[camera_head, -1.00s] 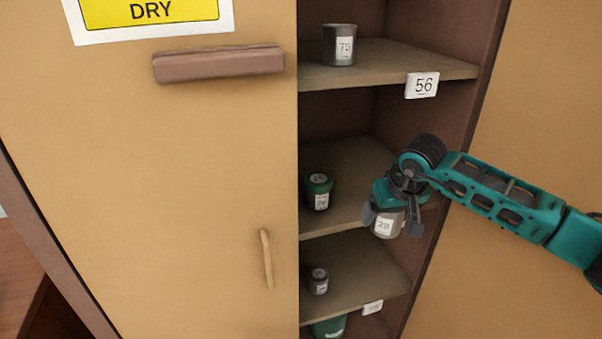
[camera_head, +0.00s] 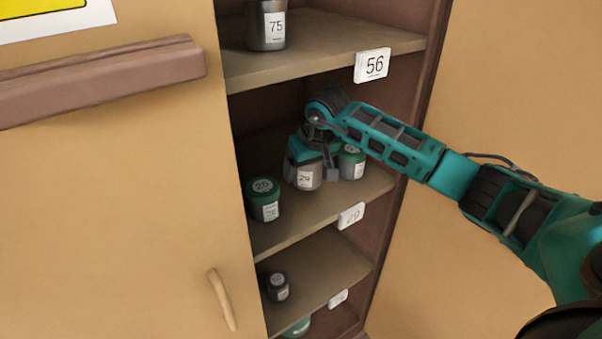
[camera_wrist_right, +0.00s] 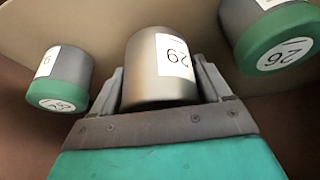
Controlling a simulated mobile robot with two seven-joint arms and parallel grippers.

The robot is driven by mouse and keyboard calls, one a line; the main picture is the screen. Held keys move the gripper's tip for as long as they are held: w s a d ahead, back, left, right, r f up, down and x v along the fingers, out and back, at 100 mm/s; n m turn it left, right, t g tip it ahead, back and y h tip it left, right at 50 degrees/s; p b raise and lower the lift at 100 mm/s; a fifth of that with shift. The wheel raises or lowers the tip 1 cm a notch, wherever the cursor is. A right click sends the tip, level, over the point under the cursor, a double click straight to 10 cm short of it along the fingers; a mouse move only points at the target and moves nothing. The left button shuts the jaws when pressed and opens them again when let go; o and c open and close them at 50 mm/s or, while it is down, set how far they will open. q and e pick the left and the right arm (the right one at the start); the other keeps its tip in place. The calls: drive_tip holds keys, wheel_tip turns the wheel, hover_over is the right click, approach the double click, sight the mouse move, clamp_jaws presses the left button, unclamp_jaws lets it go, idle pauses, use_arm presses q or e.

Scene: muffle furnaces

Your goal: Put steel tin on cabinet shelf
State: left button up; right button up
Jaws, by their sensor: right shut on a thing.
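The steel tin (camera_head: 306,176), labelled 29, is held upright in my right gripper (camera_head: 314,172) over the middle cabinet shelf (camera_head: 282,230), whose edge label reads 29. In the right wrist view the tin (camera_wrist_right: 158,75) sits between the two fingers of my right gripper (camera_wrist_right: 160,88), which is shut on it. The tin is between two green-lidded tins. I cannot tell whether its base touches the shelf. My left gripper is not in view.
A green-lidded tin (camera_head: 263,200) stands left of the held tin, and another (camera_head: 351,162) stands close on its right. The upper shelf (camera_head: 325,50), labelled 56, is above my gripper. A closed door (camera_head: 110,200) is at the left.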

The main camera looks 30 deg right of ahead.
sight(305, 179)
drive_tip(key=x, duration=0.1)
drive_tip(key=b+x, duration=0.2)
drive_tip(key=shift+s+f, duration=0.15)
drive_tip(key=shift+f, duration=0.3)
drive_tip(key=shift+s+a+f+b, duration=0.1)
drive_tip(key=shift+s+b, duration=0.05)
drive_tip(key=shift+b, duration=0.2)
drive_tip(key=shift+s, duration=0.1)
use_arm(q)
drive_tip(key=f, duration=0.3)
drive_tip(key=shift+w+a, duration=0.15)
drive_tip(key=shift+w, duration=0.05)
use_arm(e)
drive_tip(key=o, duration=0.8)
drive_tip(key=shift+c, duration=0.2)
drive_tip(key=o, duration=0.4)
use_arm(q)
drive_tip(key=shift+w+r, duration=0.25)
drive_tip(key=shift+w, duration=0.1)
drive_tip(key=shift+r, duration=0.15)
